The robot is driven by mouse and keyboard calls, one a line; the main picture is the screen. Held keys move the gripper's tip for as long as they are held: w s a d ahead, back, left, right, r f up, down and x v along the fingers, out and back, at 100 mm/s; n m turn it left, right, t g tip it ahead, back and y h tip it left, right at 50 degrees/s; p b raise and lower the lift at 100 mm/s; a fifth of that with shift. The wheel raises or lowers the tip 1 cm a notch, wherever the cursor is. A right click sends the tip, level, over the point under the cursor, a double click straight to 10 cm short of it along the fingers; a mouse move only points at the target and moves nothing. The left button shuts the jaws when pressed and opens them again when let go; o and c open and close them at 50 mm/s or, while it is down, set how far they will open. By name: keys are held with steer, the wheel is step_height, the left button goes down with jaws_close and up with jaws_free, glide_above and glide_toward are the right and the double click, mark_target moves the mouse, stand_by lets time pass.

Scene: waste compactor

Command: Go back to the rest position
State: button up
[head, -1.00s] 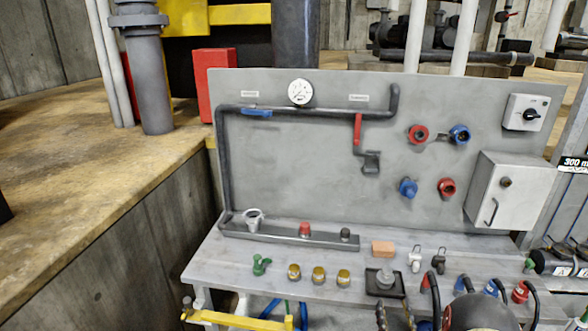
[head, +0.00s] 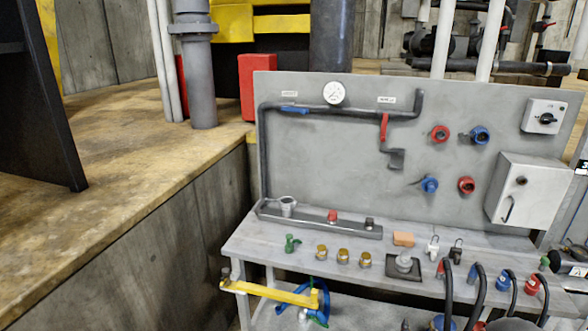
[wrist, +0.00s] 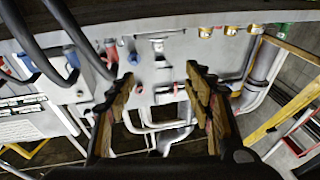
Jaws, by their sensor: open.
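My gripper (wrist: 160,82) shows in the wrist view with its two fingers spread apart and nothing between them. It hangs over the front of the workbench, whose edge and hanging parts lie beyond the fingertips. In the head view the gripper cannot be made out. The grey workbench (head: 262,237) with its upright panel (head: 330,170) stands at the centre right of the head view.
A yellow bar (head: 270,291) juts out at the bench's front left. A concrete ledge (head: 110,190) fills the left. A grey box (head: 520,190) hangs on the panel.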

steer(key=s+d+f+m+g, duration=0.1)
steer(key=s+f+g, duration=0.3)
steer(key=f+g, duration=0.3)
steer(key=s+d+f+g, duration=0.1)
steer(key=s+f+g, duration=0.35)
steer(key=f, duration=0.55)
steer(key=s+a+r+g, duration=0.1)
steer(key=s+a+r, duration=0.5)
steer(key=r, duration=0.8)
steer(key=s+a+r+n+g+y, duration=0.1)
steer(key=s+a+r, duration=0.5)
steer(key=r, duration=0.8)
steer(key=s+a+r+n+g+y, duration=0.1)
steer(key=s+a+r, duration=0.5)
steer(key=r, duration=0.8)
steer(key=shift+s+a+r, duration=0.2)
steer(key=shift+a+r, duration=0.2)
steer(key=shift+a, duration=0.75)
